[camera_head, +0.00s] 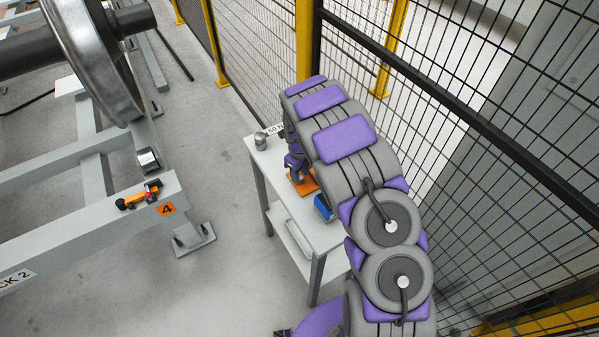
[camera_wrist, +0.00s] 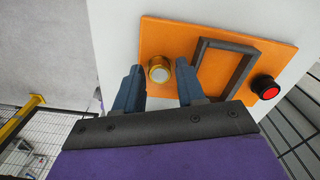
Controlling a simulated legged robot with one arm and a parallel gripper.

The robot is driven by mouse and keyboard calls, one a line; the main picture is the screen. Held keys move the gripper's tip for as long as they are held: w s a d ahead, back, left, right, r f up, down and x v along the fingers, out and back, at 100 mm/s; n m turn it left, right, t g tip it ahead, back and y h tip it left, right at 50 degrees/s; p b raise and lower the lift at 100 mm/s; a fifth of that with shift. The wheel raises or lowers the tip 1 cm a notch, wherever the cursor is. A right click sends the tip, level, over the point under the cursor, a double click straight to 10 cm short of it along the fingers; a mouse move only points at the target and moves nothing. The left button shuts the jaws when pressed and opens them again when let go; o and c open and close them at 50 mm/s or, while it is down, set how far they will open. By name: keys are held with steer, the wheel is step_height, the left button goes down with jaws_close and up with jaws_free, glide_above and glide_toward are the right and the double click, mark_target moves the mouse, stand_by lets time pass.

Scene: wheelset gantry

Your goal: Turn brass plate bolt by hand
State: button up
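The brass bolt (camera_wrist: 158,70) stands on an orange plate (camera_wrist: 180,35) in the wrist view, with a pale round top. My gripper (camera_wrist: 160,85) is open, with one blue-grey finger on each side of the bolt. In the head view the orange plate (camera_head: 303,183) shows in part on a small table, and my arm hides the bolt and most of my gripper.
The plate also carries a dark rectangular frame (camera_wrist: 245,70) and a red button (camera_wrist: 266,88). On the white table (camera_head: 273,160) are a grey cylinder (camera_head: 260,140) and a blue object (camera_head: 324,207). Mesh fencing (camera_head: 450,120) stands close behind. A wheelset rack (camera_head: 90,215) stands left, across clear floor.

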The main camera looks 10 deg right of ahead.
steer(key=shift+r, duration=0.1)
step_height(320, 180, up, 17)
steer(key=p, duration=0.2)
stand_by(0.6)
